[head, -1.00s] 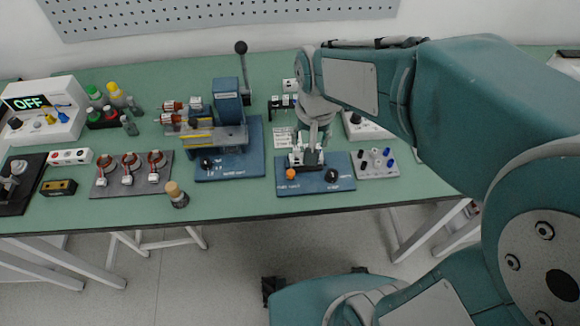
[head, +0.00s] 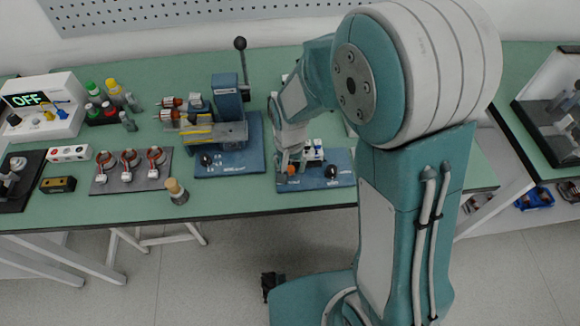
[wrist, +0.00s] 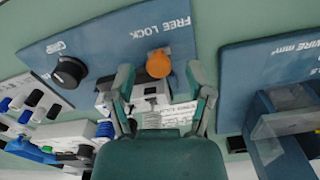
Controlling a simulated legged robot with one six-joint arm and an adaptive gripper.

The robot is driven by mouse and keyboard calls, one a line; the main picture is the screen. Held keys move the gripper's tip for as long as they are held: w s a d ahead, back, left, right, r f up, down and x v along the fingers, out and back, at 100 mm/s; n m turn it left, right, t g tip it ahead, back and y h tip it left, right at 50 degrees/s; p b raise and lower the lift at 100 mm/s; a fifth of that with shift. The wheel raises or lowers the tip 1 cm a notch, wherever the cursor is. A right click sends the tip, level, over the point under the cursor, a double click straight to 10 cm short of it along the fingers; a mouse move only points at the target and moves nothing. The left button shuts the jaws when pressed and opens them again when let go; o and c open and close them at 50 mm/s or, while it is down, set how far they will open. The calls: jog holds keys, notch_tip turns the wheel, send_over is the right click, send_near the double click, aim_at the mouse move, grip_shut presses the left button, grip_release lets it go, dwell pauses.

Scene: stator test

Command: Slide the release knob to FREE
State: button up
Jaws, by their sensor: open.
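The orange release knob (wrist: 159,64) sits on a blue panel (wrist: 103,45) beside the white FREE LOCK lettering, which is upside down in the wrist view. I cannot tell which word the knob is set to. In the head view the orange knob (head: 292,181) shows at the panel's front left, just below my gripper. My gripper (wrist: 163,78) is open, its two fingers apart on either side of the knob's line. The knob appears between and just past the fingertips, and contact cannot be told. A white and grey clamp part (wrist: 150,97) also shows between the fingers.
A black knob (wrist: 69,72) stands on the same panel. A second blue fixture (head: 230,160) with a lever stands to the left in the head view. Several small plugs (wrist: 25,105) lie to the panel's other side. My arm covers the bench right of the panel.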

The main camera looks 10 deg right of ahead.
jog(key=shift+f, duration=0.85)
